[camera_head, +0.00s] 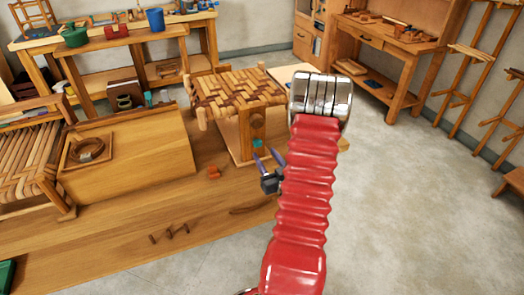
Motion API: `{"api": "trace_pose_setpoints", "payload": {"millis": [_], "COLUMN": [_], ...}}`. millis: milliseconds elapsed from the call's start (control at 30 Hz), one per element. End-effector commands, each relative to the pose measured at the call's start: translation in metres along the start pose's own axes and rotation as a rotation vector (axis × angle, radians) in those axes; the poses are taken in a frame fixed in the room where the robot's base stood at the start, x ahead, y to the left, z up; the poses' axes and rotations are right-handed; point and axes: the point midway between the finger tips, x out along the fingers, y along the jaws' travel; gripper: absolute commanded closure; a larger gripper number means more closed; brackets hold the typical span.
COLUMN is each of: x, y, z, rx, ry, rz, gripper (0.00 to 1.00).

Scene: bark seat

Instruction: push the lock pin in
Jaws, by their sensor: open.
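A small teal piece (257,143), which looks like the lock pin, shows at the front of the wooden upright under the woven bark seat (238,91). How deep it sits cannot be told at this size. My gripper (266,154) is open, its two purple-grey fingers pointing up toward the upright (246,128). The fingertips are just below and to the right of the teal piece. Whether they touch it cannot be told. A dark round spot shows on the upright above the teal piece. My red arm hides the right side of the seat's stand.
A wooden box with a sloped lid (150,150) stands left, with a coil in a frame (88,150) on it. Open floor (400,190) lies right.

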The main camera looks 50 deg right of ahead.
Motion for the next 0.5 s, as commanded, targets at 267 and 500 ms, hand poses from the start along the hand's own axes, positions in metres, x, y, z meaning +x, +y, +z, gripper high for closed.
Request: {"api": "trace_pose_setpoints", "payload": {"millis": [267,500], "x": [-0.048,-0.067], "y": [0.002,0.001], "z": [0.000,0.000], "rx": [0.002,0.001], "ry": [0.000,0.001], "rz": [0.004,0.001], "gripper": [0.55,0.55]}}
